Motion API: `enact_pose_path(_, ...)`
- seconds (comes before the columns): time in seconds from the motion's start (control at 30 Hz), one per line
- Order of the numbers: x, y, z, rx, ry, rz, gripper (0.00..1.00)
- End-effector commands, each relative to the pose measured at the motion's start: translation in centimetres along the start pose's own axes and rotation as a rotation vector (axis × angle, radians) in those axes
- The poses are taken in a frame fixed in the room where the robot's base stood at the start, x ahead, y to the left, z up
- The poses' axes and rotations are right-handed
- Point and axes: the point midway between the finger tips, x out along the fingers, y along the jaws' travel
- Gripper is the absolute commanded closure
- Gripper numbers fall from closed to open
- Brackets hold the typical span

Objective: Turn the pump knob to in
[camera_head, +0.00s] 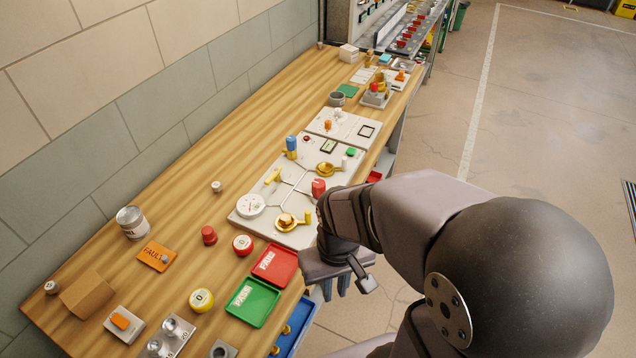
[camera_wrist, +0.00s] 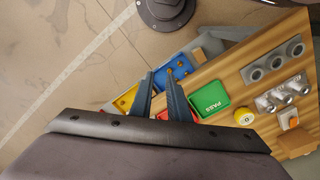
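A light grey valve panel (camera_head: 262,228) lies on the wooden bench in the head view. It carries a white round dial (camera_head: 251,206), a brass knob with a yellow handle (camera_head: 286,221), a red knob (camera_head: 318,187), a second brass fitting (camera_head: 326,169) and a blue-topped post (camera_head: 291,147). No readable label shows which one is the pump knob. My gripper (camera_head: 335,289) hangs apart from the panel, near the bench's front edge by the red tray. In the wrist view my gripper (camera_wrist: 159,76) has its fingers apart with nothing held. The panel is not clearly visible there.
A red tray (camera_head: 274,264) and a green PASS tray (camera_head: 252,302) lie near the front edge, with a blue bin (camera_head: 296,327) below. A yellow round item (camera_head: 201,300) and an orange card (camera_head: 157,256) lie left. A second panel (camera_head: 357,130) is farther back.

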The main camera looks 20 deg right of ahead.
Motion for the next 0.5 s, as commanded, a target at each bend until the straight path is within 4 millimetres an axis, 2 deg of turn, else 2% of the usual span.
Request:
enact_pose_path(0.03,0.2,0.1,0.0,0.007,0.000,0.000,0.71)
enact_pose_path(0.13,1.5,0.8,0.4,0.035,-0.023,-0.001,0.49)
enact_pose_path(0.33,5.8,2.2,2.2,0.109,-0.151,-0.009,0.49)
enact_pose_path(0.43,7.8,3.3,0.4,0.158,-0.176,-0.017,0.49)
enact_pose_path(0.5,9.2,4.3,-2.3,0.204,-0.169,-0.029,0.49)
